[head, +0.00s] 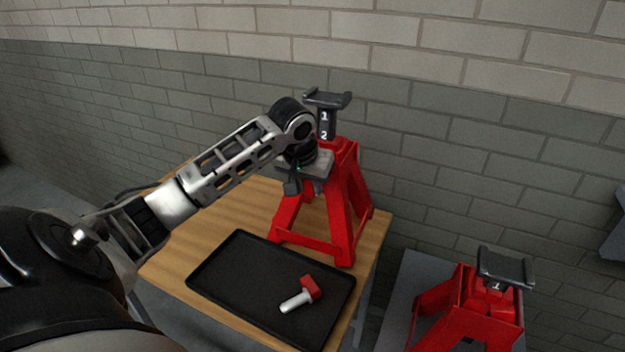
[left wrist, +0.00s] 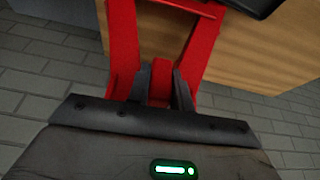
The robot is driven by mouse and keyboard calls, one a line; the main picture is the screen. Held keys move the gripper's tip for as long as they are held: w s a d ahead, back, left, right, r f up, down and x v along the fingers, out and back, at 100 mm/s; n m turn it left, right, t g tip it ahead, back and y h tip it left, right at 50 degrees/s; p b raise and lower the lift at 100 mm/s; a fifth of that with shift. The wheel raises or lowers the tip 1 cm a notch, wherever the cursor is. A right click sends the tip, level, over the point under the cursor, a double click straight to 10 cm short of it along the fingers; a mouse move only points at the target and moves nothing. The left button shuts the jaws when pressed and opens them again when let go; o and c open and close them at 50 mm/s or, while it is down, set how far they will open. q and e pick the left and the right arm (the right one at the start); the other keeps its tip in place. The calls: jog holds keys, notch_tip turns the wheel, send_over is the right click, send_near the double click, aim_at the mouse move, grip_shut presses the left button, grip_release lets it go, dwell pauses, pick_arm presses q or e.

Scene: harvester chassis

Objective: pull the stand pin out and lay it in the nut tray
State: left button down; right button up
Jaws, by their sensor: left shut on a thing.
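A tall red jack stand (head: 345,205) with a dark, numbered post stands on the wooden table. My left gripper (head: 306,188) is at the near side of this stand, just below its top. In the left wrist view its two dark fingers (left wrist: 160,88) are shut on a small red block, which looks like the handle of the stand pin (left wrist: 160,72). The pin's shaft is hidden, so I cannot tell how deep it sits. The black nut tray (head: 225,272) lies on the table in front of the stand. My right gripper is out of view.
Another pin with a red handle and pale shaft (head: 298,297) lies in the tray's right part; the tray's left part is bare. A second, lower red stand (head: 465,318) is at the lower right. A grey brick wall (head: 450,130) rises behind.

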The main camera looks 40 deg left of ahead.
pick_arm(q)
jog(key=shift+s+d, duration=0.25)
jog(key=shift+s, duration=0.35)
jog(key=shift+s+d, duration=0.2)
jog(key=shift+s, duration=0.45)
jog(key=shift+s+d, duration=0.25)
jog(key=shift+s, duration=0.35)
jog(key=shift+d, duration=0.1)
